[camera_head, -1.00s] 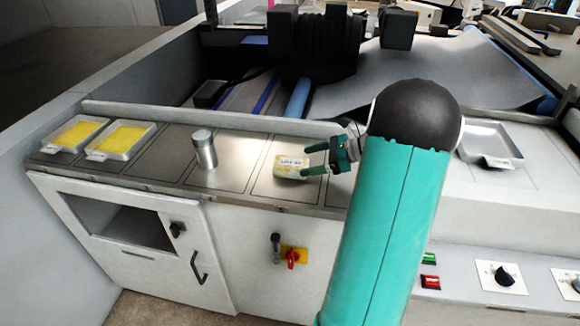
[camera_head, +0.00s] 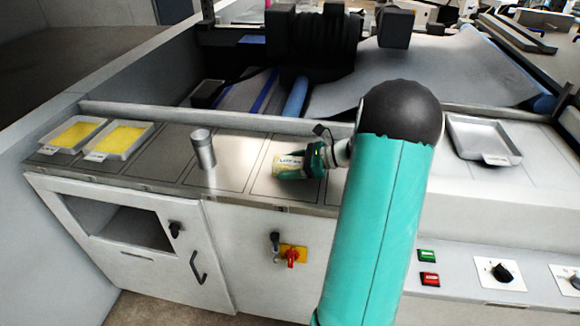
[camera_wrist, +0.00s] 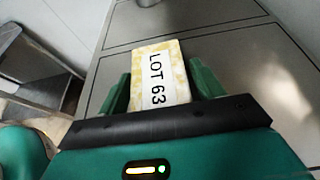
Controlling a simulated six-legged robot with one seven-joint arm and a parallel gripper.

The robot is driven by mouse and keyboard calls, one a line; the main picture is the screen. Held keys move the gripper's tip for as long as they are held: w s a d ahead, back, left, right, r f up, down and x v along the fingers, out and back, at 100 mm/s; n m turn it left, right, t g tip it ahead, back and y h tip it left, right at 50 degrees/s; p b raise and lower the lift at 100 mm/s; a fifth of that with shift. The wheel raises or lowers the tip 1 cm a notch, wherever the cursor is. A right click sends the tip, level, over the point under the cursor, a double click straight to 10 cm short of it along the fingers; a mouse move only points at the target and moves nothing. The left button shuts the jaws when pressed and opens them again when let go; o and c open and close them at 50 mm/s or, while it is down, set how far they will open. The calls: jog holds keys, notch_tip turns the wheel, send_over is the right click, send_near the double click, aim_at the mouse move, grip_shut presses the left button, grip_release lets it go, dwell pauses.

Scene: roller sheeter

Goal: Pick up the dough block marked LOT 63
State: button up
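The dough block marked LOT 63 (camera_wrist: 158,75) is pale yellow with a white label on top and lies on the metal counter. It also shows in the head view (camera_head: 287,166). My gripper (camera_wrist: 158,88) is down around the block, one green finger on each side of it. In the wrist view a narrow gap seems to show between the block and the fingers, so the gripper looks open. The fingertips' lower parts are hidden. In the head view my gripper (camera_head: 296,166) covers the block's right end.
A metal cylinder (camera_head: 203,148) stands on the counter left of the block. Two trays with yellow contents, a left one (camera_head: 48,149) and a right one (camera_head: 97,155), sit at the far left. An empty tray (camera_head: 470,128) lies at the right. A raised ledge (camera_head: 190,116) runs behind the counter.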

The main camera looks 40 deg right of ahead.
jog(key=c, duration=0.9)
jog(key=shift+o, duration=0.2)
jog(key=shift+r, duration=0.1)
